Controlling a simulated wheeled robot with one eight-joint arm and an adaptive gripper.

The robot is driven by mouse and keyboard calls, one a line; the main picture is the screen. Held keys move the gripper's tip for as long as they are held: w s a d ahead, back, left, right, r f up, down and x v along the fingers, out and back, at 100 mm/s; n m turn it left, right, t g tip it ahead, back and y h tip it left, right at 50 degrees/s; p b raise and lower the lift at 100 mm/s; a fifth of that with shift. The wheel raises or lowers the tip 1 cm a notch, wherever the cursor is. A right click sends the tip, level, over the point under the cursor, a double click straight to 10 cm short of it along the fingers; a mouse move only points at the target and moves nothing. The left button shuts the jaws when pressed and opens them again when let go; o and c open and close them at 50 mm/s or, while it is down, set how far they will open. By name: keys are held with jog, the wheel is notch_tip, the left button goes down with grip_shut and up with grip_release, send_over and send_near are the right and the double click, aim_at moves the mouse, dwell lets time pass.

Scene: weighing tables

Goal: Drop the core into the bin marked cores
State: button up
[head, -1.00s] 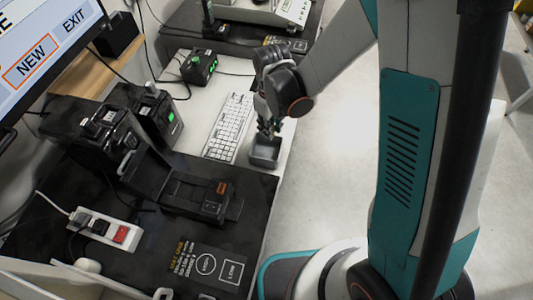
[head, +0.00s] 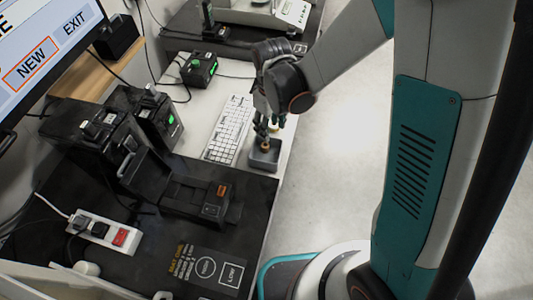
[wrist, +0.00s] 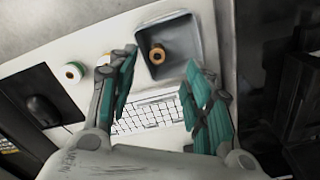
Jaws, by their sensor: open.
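The core, a small orange-brown ring with a dark hole (wrist: 157,54), lies inside a square grey open tray (wrist: 183,27). In the head view the core (head: 264,147) shows in the same tray (head: 264,164) at the right edge of the white table. My gripper (head: 268,127) is above the tray, pointing down. In the wrist view my gripper (wrist: 161,58) has its fingers spread with nothing between them, and the core appears beyond the gap. No marking reading cores can be seen on any container.
A white keyboard (head: 229,129) lies left of the tray. A green-and-white roll (wrist: 73,71) and a black mouse (wrist: 43,110) are on the white table. A black table with a device (head: 205,195) and a power strip (head: 105,232) is nearer. Open floor lies right.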

notch_tip(320, 180, up, 10)
dwell(0.4)
dwell(0.3)
jog(key=w+d+r+t+p, duration=0.2)
jog(key=w+d, duration=0.1)
jog(key=s+d+r+m+t+b, duration=0.1)
jog(key=s+d+r+m, duration=0.3)
jog(key=s, duration=0.4)
jog(key=s+d+r+m+t+b, duration=0.1)
jog(key=s+d+r+m+t, duration=0.3)
jog(key=s+d+r, duration=0.2)
jog(key=shift+s+d, duration=0.6)
jog(key=shift+s, duration=0.4)
dwell(0.9)
